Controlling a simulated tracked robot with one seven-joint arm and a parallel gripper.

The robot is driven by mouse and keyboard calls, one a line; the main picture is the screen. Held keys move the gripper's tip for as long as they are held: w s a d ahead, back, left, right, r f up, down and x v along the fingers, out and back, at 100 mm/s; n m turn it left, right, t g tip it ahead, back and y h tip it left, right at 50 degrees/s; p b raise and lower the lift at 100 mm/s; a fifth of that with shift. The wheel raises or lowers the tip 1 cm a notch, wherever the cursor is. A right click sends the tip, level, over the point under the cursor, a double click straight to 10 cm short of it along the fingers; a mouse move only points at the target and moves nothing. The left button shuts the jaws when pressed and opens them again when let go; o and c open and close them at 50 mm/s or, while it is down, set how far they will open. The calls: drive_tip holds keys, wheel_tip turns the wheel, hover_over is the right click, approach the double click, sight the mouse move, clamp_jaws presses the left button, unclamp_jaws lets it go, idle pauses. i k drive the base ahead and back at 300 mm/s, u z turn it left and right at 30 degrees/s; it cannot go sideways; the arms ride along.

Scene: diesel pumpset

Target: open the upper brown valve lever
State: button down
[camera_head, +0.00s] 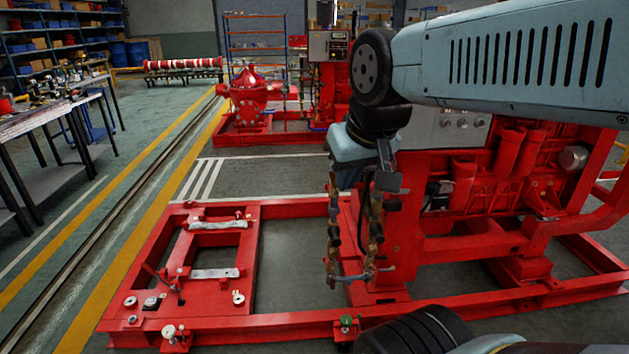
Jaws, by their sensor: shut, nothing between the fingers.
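The brass-brown valve piping (374,232) stands upright in two runs on the red pump skid, in the middle of the head view. The upper brown valve lever cannot be made out for sure; it is small or hidden behind my wrist. My gripper (387,182) is at the top of this piping, dark and small in the picture. It is shut with nothing seen in it. Whether it touches the piping cannot be told. A small pale handle (380,270) shows low on the piping, well below my gripper.
The red engine block (470,185) stands close right of the piping. The red skid frame (250,322) runs along the floor, with an open bay at left. A red pump (252,95) stands behind. A workbench (50,122) is far left. The striped floor between is clear.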

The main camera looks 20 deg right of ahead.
sight(332, 175)
drive_tip(key=u, duration=0.05)
drive_tip(key=i, duration=1)
drive_tip(key=z, duration=0.05)
